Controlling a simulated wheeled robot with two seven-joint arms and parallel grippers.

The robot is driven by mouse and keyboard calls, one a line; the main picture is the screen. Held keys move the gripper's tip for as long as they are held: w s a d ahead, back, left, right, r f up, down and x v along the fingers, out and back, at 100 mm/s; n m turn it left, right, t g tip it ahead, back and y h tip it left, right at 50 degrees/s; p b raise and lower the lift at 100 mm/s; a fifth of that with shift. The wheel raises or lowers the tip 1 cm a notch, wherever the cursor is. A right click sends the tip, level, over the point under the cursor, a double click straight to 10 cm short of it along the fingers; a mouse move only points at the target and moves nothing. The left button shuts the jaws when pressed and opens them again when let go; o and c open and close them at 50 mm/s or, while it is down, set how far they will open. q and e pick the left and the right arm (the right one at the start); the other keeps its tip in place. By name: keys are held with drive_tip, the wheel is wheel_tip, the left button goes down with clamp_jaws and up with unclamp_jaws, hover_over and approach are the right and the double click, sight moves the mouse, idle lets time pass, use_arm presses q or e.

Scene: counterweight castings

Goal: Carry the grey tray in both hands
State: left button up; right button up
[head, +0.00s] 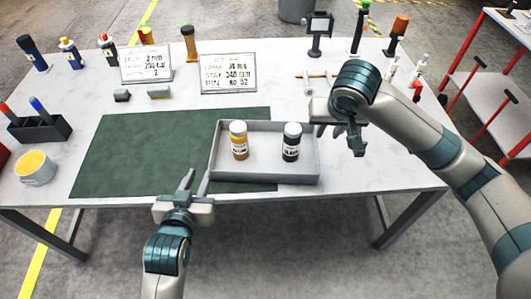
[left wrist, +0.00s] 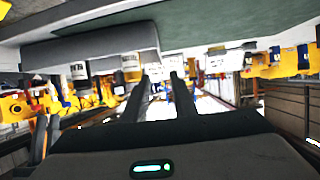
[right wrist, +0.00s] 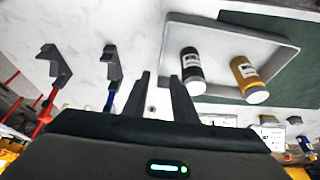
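The grey tray (head: 263,177) lies at the table's front edge, partly on the green mat. It holds an amber bottle (head: 239,142) and a black bottle (head: 291,143), both upright with white caps. The tray also shows in the left wrist view (left wrist: 95,42) and the right wrist view (right wrist: 225,33). My left gripper (head: 190,178) is open and empty, near the tray's front left corner. My right gripper (head: 338,132) is open, near the tray's right end; the head view does not show clearly whether it touches. Both wrist views show gaps between the fingers.
The green mat (head: 135,150) covers the table's left middle. Two white sign cards (head: 228,74) stand behind it. A black pen holder (head: 40,128) and a tin (head: 35,168) stand at left. Bottles line the back. A red-framed shelf cart (head: 485,85) stands at right.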

sight(214, 143)
use_arm(q)
drive_tip(key=shift+w, duration=0.1)
use_arm(e)
drive_tip(key=shift+f, duration=0.15)
